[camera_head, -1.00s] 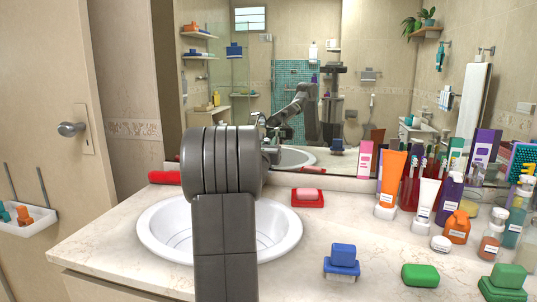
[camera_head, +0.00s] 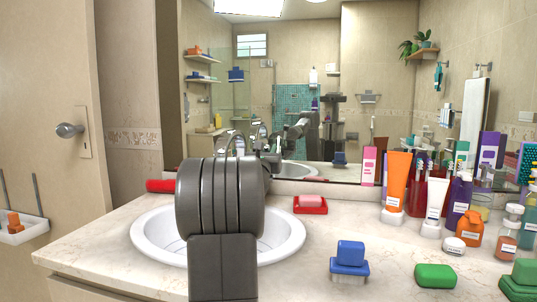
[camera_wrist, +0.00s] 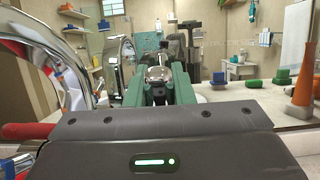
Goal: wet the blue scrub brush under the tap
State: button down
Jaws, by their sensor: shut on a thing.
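The blue scrub brush (camera_head: 350,252) stands on the counter right of the sink, with a blue block on top and pale bristles under its base. The white basin (camera_head: 288,245) is partly hidden by my arm. The chrome tap (camera_head: 235,140) shows above my arm at the back of the basin, and its shiny curve fills the left of the wrist view (camera_wrist: 121,58). My gripper (camera_wrist: 159,82) is shut on a rounded chrome knob (camera_wrist: 159,74), which appears to be the tap's handle. My arm hides the gripper in the head view. I cannot tell whether water runs.
A green soap (camera_head: 435,276) lies right of the brush. Tubes and bottles crowd the right, including an orange tube (camera_head: 397,180).

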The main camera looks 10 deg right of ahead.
jog(key=shift+r, duration=0.15)
jog(key=c, duration=1.2)
grip_release()
jog(key=shift+c, duration=0.2)
jog(key=b+v, duration=0.2)
jog(key=v, duration=1.2)
jog(key=shift+w, duration=0.1)
jog(key=p+x, duration=0.2)
jog(key=x, duration=1.2)
jog(key=shift+p, duration=0.35)
jog(key=shift+f+b, duration=0.25)
jog(key=shift+b, duration=0.15)
